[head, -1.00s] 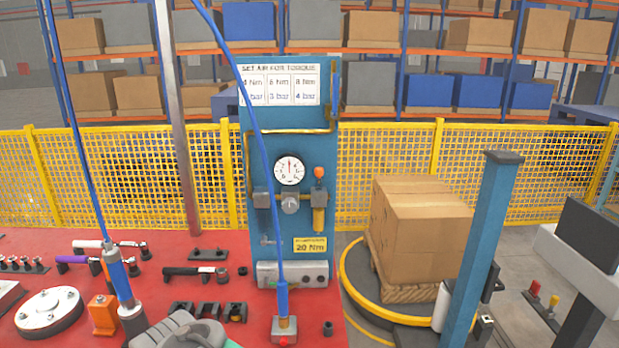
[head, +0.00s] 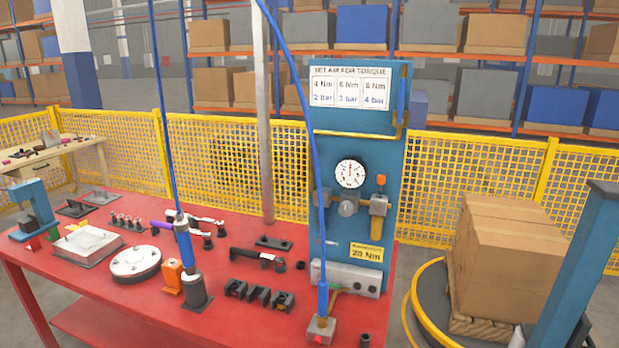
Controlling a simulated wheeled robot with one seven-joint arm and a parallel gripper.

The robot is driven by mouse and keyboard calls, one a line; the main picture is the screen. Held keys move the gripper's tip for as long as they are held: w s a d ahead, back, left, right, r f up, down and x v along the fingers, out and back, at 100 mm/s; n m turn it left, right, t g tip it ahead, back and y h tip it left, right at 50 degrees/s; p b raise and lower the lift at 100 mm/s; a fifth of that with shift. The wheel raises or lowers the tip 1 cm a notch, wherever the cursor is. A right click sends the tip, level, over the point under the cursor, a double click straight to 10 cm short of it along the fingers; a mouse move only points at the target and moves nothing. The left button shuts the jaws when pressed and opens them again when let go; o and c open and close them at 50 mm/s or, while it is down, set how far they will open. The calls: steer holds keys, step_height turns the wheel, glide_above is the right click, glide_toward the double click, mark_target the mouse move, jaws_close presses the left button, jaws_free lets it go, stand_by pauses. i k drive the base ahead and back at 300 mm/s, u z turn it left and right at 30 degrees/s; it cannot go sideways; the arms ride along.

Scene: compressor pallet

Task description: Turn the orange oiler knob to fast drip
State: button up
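The small orange oiler knob (head: 381,179) sits on top of the brass oiler (head: 379,206), on the right side of the blue panel (head: 330,150). Its drip setting is too small to read. A round white gauge (head: 350,173) is to its left, with a grey regulator knob (head: 348,208) below the gauge. My gripper is not in the head view, and nothing touches the orange knob.
A blue hose hangs in front of the panel's left part, down to a blue tool (head: 323,300) at the red bench's (head: 120,210) front. Several tools lie on the bench. A carton (head: 505,255) stands on a pallet at right, beside a blue post (head: 575,270).

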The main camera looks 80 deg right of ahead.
mark_target(381, 179)
steer(key=u, duration=0.15)
steer(key=k, duration=0.45)
steer(key=z, duration=1.5)
steer(key=i, duration=0.5)
steer(key=u, duration=0.05)
